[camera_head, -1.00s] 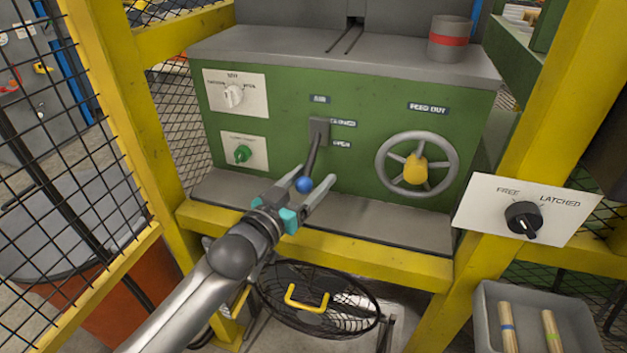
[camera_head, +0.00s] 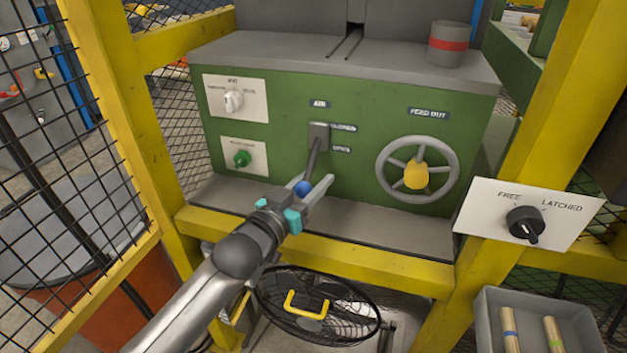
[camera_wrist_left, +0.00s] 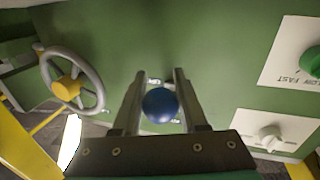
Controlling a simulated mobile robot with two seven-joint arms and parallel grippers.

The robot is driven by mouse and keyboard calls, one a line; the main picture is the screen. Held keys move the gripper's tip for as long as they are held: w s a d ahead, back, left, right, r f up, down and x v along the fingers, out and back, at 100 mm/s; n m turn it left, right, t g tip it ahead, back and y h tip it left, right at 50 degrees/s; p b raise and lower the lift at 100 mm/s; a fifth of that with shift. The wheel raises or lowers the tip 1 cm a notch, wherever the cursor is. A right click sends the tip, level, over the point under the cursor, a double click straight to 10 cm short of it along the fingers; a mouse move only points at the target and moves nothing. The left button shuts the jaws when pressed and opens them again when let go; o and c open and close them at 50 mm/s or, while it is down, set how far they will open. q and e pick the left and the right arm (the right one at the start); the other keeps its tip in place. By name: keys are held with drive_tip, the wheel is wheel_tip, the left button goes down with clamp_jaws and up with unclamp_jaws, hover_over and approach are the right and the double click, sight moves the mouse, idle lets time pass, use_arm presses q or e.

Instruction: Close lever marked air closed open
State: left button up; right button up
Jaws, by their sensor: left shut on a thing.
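The air lever (camera_head: 314,157) is a dark rod with a blue ball knob (camera_head: 303,188), below the AIR label on the green machine front. Its rod hangs down from a grey pivot block, beside the CLOSED and OPEN labels, with the knob low near OPEN. My left gripper (camera_head: 310,190) is shut on the knob, one finger on each side. The left wrist view shows the blue knob (camera_wrist_left: 160,105) between the two fingers, hiding most of the rod. My right gripper is in neither view.
A handwheel (camera_head: 417,168) with a yellow hub is right of the lever. Two knob plates (camera_head: 248,111) are at left. A yellow rail (camera_head: 320,247) runs below the arm. A FREE/LATCHED switch plate (camera_head: 483,212) is on the right post, above a grey bin (camera_head: 487,318).

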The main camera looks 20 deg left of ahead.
use_arm(q)
clamp_jaws()
idle(0.9)
